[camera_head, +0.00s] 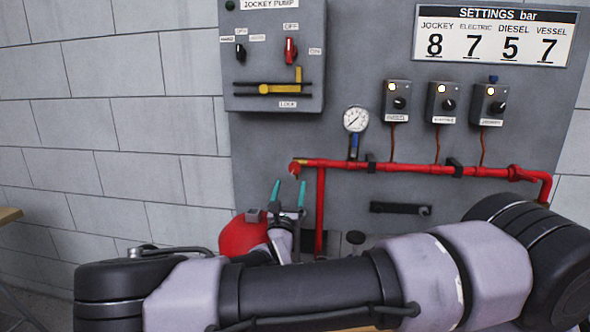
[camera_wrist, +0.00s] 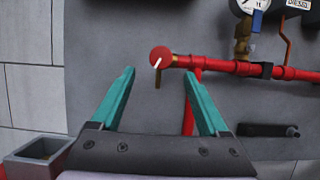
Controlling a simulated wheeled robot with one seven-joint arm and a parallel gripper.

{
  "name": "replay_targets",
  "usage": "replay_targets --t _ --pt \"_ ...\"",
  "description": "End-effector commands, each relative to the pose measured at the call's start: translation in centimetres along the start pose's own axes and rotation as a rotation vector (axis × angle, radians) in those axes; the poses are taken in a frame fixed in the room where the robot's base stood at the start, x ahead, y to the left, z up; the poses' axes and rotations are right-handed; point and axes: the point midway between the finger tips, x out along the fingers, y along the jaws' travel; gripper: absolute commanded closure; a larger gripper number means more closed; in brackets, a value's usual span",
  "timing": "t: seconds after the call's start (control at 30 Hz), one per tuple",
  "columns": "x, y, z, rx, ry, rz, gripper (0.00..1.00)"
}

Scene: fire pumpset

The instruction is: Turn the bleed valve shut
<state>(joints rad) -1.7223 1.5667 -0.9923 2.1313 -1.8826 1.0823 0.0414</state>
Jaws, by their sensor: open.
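The bleed valve (camera_head: 295,168) is at the left end of the horizontal red pipe, on the grey panel. In the wrist view the bleed valve (camera_wrist: 161,57) shows a round red knob with a white line on its face, slanting up to the right, and a short brass stub hanging below. My gripper (camera_head: 289,184) has two teal fingers pointing up, just below the valve in the head view. In the wrist view my gripper (camera_wrist: 159,74) is open and empty, its fingertips apart on either side of the valve's line. I see no contact; the depth gap is unclear.
The red pipe (camera_head: 420,166) runs right across the panel, with a pressure gauge (camera_head: 355,119) above it. Several pressure switches (camera_head: 397,101) sit higher. A jockey pump box (camera_head: 273,55) is above the valve. A red tank (camera_head: 243,236) stands behind my gripper. A black handle (camera_head: 400,208) is below the pipe.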

Motion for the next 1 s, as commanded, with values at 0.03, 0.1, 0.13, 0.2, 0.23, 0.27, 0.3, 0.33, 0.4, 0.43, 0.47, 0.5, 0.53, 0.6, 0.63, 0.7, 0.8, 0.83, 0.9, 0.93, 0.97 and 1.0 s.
replay_targets --t 0.03,0.1,0.13,0.2,0.23,0.27,0.3,0.33,0.4,0.43,0.47,0.5,0.53,0.6,0.63,0.7,0.8,0.83,0.9,0.93,0.97,1.0 --pt "1.0 -0.2 0.0 -0.002 -0.002 -0.004 0.22" --pt "2.4 -0.1 0.0 -0.001 -0.001 -0.004 0.22" --pt "3.0 -0.1 0.0 0.0 -0.001 -0.004 0.22" --pt "4.4 -0.2 0.0 -0.001 -0.001 -0.005 0.22" --pt "4.9 -0.2 0.0 0.0 0.0 -0.004 0.22" --pt "5.4 -0.2 0.0 0.0 0.0 -0.005 0.22" --pt "6.1 -0.2 0.0 0.0 0.0 -0.005 0.22" --pt "6.5 -0.1 0.0 0.0 -0.001 -0.004 0.22" --pt "7.4 -0.2 0.0 0.0 0.0 -0.005 0.22" --pt "7.7 -0.2 0.0 0.001 0.001 -0.005 0.22" --pt "8.0 -0.1 0.0 0.001 0.001 -0.004 0.22" --pt "8.2 -0.1 0.0 0.002 0.001 -0.003 0.22" --pt "8.4 -0.1 0.0 0.002 0.001 -0.003 0.22" --pt "8.6 -0.1 0.0 0.001 0.0 -0.003 0.22" --pt "8.7 -0.1 0.0 0.001 0.0 -0.003 0.22" --pt "8.7 -0.1 0.0 0.001 0.001 -0.003 0.22" --pt "8.7 -0.1 0.0 0.001 0.001 -0.003 0.22" --pt "8.7 -0.1 0.0 0.001 0.001 -0.003 0.22" --pt "8.7 -0.1 0.0 0.001 0.001 -0.003 0.37" --pt "8.7 -0.1 0.0 0.001 0.001 -0.003 0.49" --pt "8.7 -0.1 0.0 0.001 0.001 -0.003 0.6" --pt "8.7 -0.1 0.0 0.001 0.001 -0.003 0.76"
